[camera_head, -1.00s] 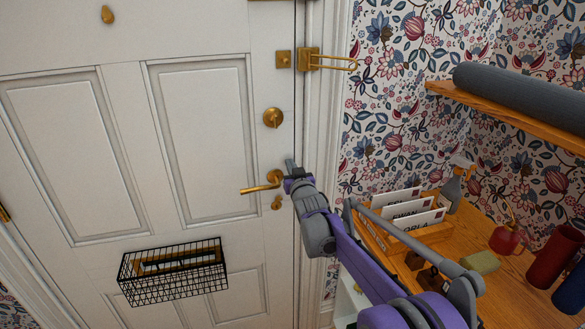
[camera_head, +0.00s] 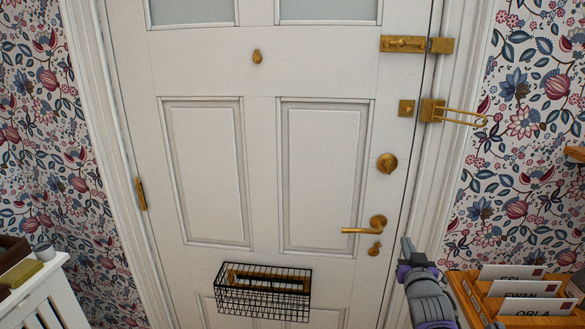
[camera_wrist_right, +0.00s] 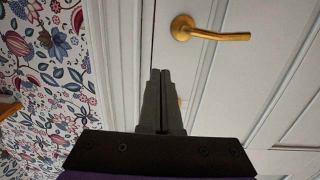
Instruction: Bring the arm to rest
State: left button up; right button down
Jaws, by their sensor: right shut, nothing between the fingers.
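My right gripper (camera_head: 406,245) is shut and empty at the lower right of the head view, in front of the door's right edge. It lies to the right of the brass lever handle (camera_head: 364,226) and apart from it in the picture. In the right wrist view the closed fingers (camera_wrist_right: 160,75) point toward the door frame. The handle (camera_wrist_right: 210,32) shows above and to the right of them there. My left gripper is in neither view.
A white panelled door (camera_head: 260,75) stands shut ahead, with a wire basket (camera_head: 262,305) low on it. A wooden letter rack (camera_head: 540,310) with named cards is close to the right of my right arm. A white cabinet (camera_head: 45,295) stands at the lower left.

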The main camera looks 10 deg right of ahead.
jog(key=s+a+f+n+g+y+p, duration=0.1)
jog(key=s+a+f+g+p, duration=0.1)
jog(key=s+a, duration=0.4)
jog(key=s+a+f+n+g+y+p, duration=0.1)
jog(key=s+a+f+g, duration=0.4)
jog(key=s, duration=1)
jog(key=s+a+f+n+g+y+p, duration=0.1)
jog(key=s+a+f+g+y+p, duration=0.1)
jog(key=s+a+f+g, duration=0.2)
jog(key=s+a+f, duration=0.3)
jog(key=s, duration=0.3)
jog(key=shift+s+f+y+p, duration=0.15)
jog(key=shift+s+y+p, duration=0.25)
